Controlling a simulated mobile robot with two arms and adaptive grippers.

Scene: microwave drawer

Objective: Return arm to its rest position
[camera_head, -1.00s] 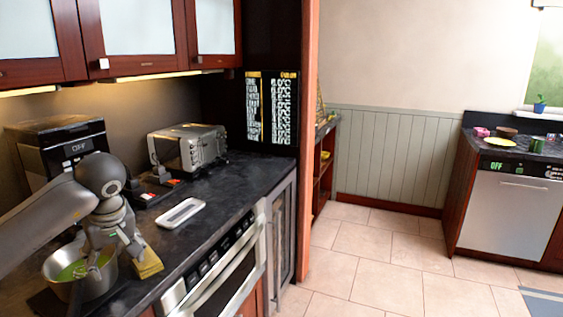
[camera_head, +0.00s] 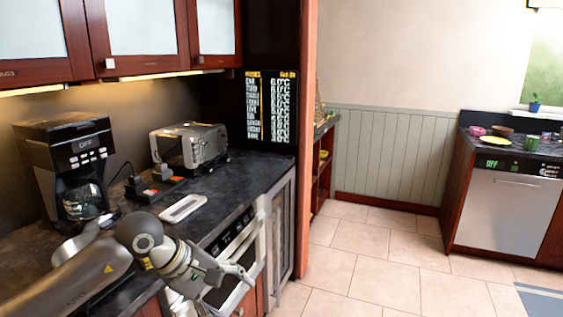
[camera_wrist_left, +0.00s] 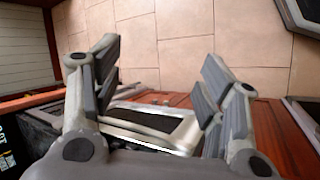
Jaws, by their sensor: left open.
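My left arm comes in from the lower left in the head view. Its gripper (camera_head: 232,277) is past the counter's front edge, in front of the oven (camera_head: 225,275). In the left wrist view the gripper (camera_wrist_left: 160,85) is open with nothing between its fingers. Below the fingers are the cabinet fronts and the tiled floor. My right gripper is in neither view.
The dark counter (camera_head: 225,185) holds a coffee maker (camera_head: 75,165), a toaster (camera_head: 190,146), a power strip (camera_head: 160,187) and a white flat object (camera_head: 184,208). The tiled floor (camera_head: 370,270) to the right is clear.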

